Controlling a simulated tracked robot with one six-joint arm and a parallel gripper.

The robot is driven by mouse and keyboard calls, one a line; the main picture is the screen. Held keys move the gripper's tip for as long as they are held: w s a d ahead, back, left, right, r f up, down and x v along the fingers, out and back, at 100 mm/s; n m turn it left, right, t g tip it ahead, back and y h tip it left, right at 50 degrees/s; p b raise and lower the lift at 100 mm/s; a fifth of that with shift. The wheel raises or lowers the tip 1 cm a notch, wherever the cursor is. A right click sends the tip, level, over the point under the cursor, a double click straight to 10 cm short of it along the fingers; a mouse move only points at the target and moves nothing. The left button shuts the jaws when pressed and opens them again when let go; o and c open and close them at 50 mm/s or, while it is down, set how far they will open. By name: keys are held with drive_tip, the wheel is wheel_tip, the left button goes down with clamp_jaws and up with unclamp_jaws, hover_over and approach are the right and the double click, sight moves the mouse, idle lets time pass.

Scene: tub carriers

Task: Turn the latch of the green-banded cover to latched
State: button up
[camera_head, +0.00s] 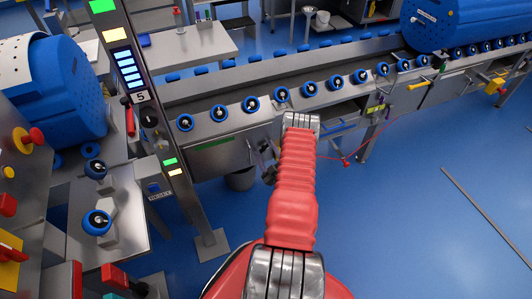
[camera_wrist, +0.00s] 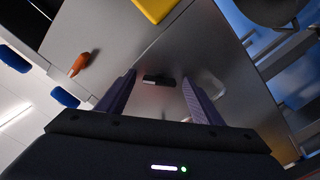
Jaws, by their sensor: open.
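In the head view a grey cover with a green band (camera_head: 212,143) is on the front of the conveyor, left of my arm. In the wrist view my gripper (camera_wrist: 159,77) is open, with its two dark fingers apart in front of a grey metal panel (camera_wrist: 190,45). A short black piece, perhaps the latch (camera_wrist: 158,80), shows between the fingertips; I cannot tell whether they touch it. No green band shows in the wrist view. In the head view my arm hides part of the conveyor front, and the latch cannot be made out.
An orange handle (camera_wrist: 80,64) and a yellow patch (camera_wrist: 153,7) are near the fingers. A red cord with a red ball (camera_head: 345,163) hangs right of my arm. A control post (camera_head: 150,110) stands left.

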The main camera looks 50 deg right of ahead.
drive_tip(key=shift+c, duration=0.7)
drive_tip(key=c, duration=0.9)
drive_tip(key=shift+m, duration=3.7)
drive_tip(key=shift+f, duration=0.1)
drive_tip(key=o, duration=1)
